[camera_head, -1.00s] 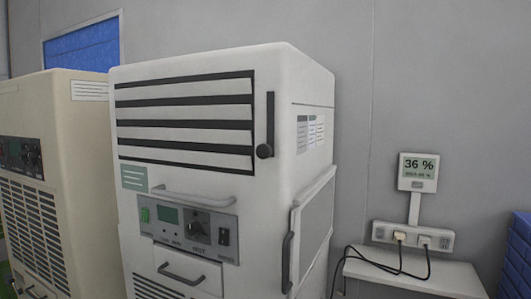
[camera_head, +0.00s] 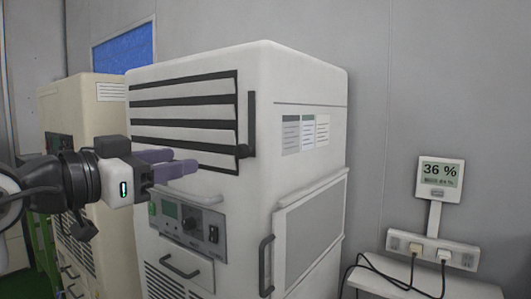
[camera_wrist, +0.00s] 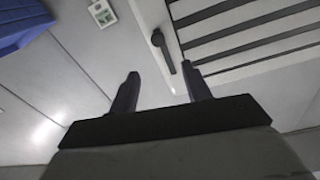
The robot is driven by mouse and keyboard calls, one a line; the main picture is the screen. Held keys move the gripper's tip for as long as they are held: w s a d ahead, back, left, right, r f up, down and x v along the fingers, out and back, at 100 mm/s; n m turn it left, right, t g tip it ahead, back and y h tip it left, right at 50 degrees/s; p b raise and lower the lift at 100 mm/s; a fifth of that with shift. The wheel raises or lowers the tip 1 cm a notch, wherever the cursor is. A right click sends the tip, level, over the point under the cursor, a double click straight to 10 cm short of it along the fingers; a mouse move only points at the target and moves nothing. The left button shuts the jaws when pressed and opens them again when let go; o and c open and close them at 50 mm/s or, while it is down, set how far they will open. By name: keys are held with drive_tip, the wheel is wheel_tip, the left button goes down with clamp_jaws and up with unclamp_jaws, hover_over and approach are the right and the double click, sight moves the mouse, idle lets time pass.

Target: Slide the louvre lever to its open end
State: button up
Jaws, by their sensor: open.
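The louvre (camera_head: 185,102), pale slats with dark bands between, lies left of the slot. My gripper (camera_head: 184,161) shows in the head view, left of the knob and slightly lower, open and empty, in front of the cabinet. In the wrist view my gripper (camera_wrist: 160,70) has its two fingers spread apart, with the knob (camera_wrist: 158,40) and slot showing beyond and between the tips. No contact with the knob is visible.
A control panel (camera_head: 190,225) and handle are below the louvre. A side door with a handle (camera_head: 266,265) is on the cabinet's right side. A beige cabinet (camera_head: 95,105) stands close on the left. A wall display reading 36 % (camera_head: 440,175) and plugged cables are at right.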

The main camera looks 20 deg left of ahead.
sight(238, 152)
drive_tip(key=p+x, duration=0.1)
drive_tip(key=x, duration=0.3)
drive_tip(key=p+x, duration=0.1)
drive_tip(key=x, duration=0.4)
drive_tip(key=p+x, duration=0.2)
drive_tip(key=x, duration=0.2)
drive_tip(key=shift+w+d+f, duration=0.2)
drive_tip(key=shift+w+f, duration=0.1)
drive_tip(key=shift+w, duration=0.1)
clamp_jaws()
